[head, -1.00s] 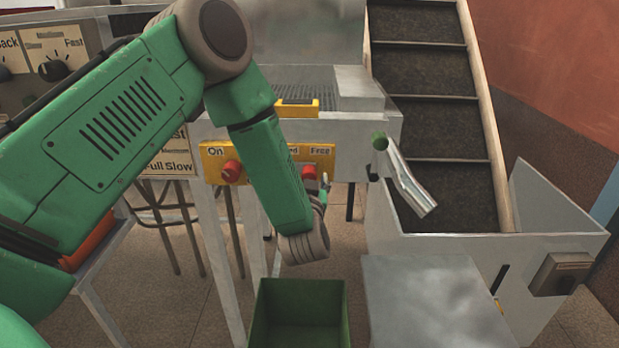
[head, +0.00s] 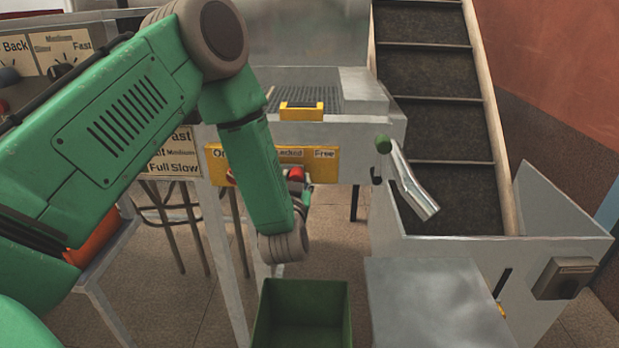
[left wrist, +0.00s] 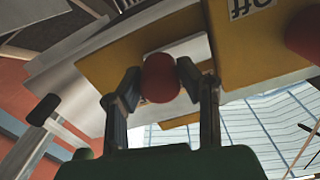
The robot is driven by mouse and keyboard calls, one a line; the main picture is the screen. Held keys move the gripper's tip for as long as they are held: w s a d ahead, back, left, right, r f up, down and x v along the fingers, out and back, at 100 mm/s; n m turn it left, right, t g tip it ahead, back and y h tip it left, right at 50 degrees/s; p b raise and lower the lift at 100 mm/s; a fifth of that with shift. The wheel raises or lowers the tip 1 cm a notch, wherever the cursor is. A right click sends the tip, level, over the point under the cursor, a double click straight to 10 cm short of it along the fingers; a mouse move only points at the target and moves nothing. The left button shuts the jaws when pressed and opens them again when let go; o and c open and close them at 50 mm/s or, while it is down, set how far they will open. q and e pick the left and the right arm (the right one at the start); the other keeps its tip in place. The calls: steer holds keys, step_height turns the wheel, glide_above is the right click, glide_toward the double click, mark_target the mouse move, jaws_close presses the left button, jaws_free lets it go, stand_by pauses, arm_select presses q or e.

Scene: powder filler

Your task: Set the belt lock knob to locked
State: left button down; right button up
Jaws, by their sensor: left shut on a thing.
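The belt lock knob (head: 296,174) is red and sits on the yellow panel (head: 326,171), under the words "Locked" and "Free". The left arm covers part of this panel and its lettering. My left gripper (head: 304,187) is at the knob, just below the panel's lettering. In the left wrist view, the two fingers of the left gripper (left wrist: 158,76) are shut on the red knob (left wrist: 162,80), one on each side. Which word the knob points to cannot be told. My right gripper is not in view.
Another red knob (left wrist: 304,32) is beside the panel's "Off" label. A green bin (head: 348,310) stands below. A grey box (head: 430,300) stands at front right.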

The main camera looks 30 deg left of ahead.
arm_select(q)
steer(key=c, duration=1.1)
jaws_free()
steer(key=shift+s+a, duration=0.15)
steer(key=shift+a, duration=0.05)
steer(key=shift+c, duration=0.2)
steer(key=v, duration=1.2)
steer(key=shift+f, duration=0.25)
